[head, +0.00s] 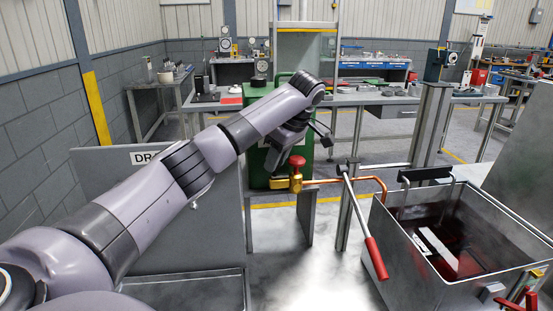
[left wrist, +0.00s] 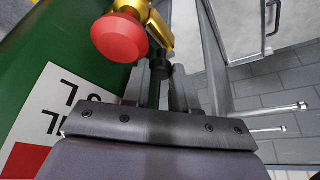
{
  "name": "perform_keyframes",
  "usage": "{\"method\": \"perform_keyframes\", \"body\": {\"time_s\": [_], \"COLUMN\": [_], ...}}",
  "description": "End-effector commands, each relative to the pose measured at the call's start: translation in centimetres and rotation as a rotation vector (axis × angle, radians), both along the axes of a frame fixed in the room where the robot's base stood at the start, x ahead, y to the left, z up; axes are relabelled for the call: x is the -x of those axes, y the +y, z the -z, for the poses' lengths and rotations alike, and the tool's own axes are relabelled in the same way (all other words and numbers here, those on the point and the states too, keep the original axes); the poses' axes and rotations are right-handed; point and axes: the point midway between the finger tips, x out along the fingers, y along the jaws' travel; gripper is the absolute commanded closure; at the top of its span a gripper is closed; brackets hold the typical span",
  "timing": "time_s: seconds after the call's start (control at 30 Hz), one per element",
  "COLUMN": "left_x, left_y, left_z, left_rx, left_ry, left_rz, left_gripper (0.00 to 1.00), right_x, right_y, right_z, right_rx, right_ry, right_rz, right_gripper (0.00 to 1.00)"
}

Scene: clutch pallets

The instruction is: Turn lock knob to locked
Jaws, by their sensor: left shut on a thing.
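My left gripper (head: 276,166) reaches in over the green cabinet's front, close to a brass valve (head: 296,183) with a red knob (head: 297,161). In the left wrist view its two fingers (left wrist: 161,88) are shut on a small dark knob (left wrist: 162,70). The red knob (left wrist: 118,38) and brass body (left wrist: 156,28) are just beyond the fingertips, apart from them. I cannot read whether the dark knob stands at locked. My right gripper is out of view.
A copper pipe (head: 350,181) runs right from the valve. A lever with a red grip (head: 376,258) leans in front of a metal tank (head: 407,253). A grey panel (head: 150,215) stands at left, partly behind my arm. Workbenches line the back.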

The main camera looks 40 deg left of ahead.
Motion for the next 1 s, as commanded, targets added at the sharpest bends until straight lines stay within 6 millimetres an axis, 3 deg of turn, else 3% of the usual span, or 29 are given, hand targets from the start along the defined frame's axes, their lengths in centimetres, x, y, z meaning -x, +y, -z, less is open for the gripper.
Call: {"method": "perform_keyframes", "body": {"time_s": [0.03,0.07,0.13,0.57,1.0], "left_x": [0.0,0.0,0.0,-0.1,-0.3], "left_y": [0.0,0.0,0.0,-0.1,-1.8], "left_z": [-0.1,-0.1,-0.1,-0.5,-4.6], "left_rx": [0.000,-0.001,-0.001,-0.002,-0.003], "left_ry": [-0.004,-0.003,-0.002,-0.002,-0.004], "left_rz": [-0.002,-0.001,-0.001,0.001,0.000], "left_gripper": [1.00,0.70,0.49,0.49,0.49], "right_x": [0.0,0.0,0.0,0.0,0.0], "right_y": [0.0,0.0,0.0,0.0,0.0], "right_z": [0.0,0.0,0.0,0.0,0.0], "right_rx": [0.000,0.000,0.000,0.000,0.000], "right_ry": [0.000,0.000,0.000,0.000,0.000], "right_rz": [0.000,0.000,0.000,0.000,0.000], "right_gripper": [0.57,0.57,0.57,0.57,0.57]}}
